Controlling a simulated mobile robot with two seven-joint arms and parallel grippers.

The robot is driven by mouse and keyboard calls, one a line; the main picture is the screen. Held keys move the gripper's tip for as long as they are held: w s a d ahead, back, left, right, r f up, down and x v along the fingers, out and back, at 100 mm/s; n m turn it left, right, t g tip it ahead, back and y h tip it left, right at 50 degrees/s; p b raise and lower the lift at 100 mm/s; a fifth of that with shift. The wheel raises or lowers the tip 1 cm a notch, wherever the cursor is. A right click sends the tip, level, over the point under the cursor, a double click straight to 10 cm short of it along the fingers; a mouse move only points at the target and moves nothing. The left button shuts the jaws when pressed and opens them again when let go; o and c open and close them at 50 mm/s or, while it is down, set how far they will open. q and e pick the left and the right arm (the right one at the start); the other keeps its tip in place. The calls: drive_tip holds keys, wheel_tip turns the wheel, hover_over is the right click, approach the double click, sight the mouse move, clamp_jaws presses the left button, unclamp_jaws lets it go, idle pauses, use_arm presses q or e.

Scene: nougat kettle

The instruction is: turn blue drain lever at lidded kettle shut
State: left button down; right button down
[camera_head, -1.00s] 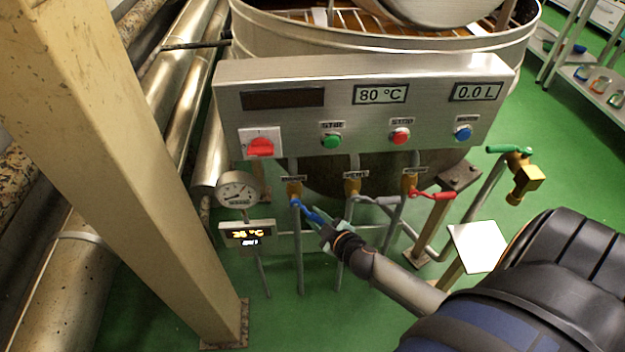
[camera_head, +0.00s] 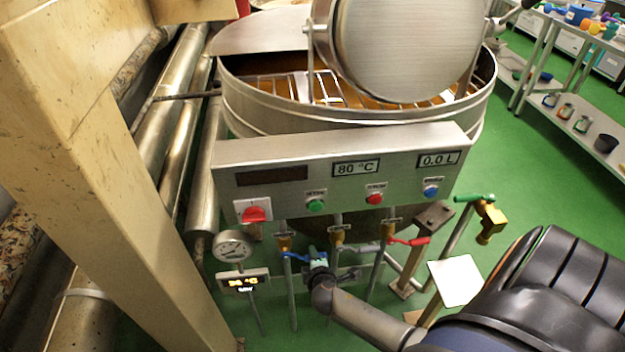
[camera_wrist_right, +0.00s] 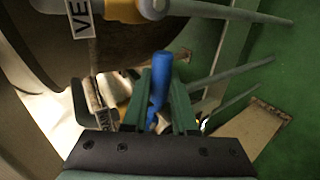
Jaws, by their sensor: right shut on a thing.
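The blue drain lever (camera_head: 299,256) sits on the leftmost brass valve (camera_head: 284,242) under the kettle's control panel. It points right, roughly level, and its outer end is at my right gripper (camera_head: 318,258). In the right wrist view the blue lever (camera_wrist_right: 158,88) runs between the green fingers of my right gripper (camera_wrist_right: 160,105), which is shut on it. The lidded kettle (camera_head: 240,105) stands behind the panel with its round lid (camera_head: 405,50) raised. My left gripper is not in view.
A grey lever (camera_head: 362,248) and a red lever (camera_head: 410,241) are on valves to the right. A gauge (camera_head: 233,246) and a small display (camera_head: 243,282) stand at left. A beige post (camera_head: 150,190) is in the left foreground. A green-handled tap (camera_head: 488,220) is at right.

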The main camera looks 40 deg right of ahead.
drive_tip(key=shift+r, duration=0.15)
idle(0.4)
drive_tip(key=c, duration=0.7)
unclamp_jaws()
drive_tip(key=p+v, duration=0.2)
drive_tip(key=v, duration=1)
drive_tip(key=shift+s+a, duration=0.2)
drive_tip(key=shift+a, duration=0.05)
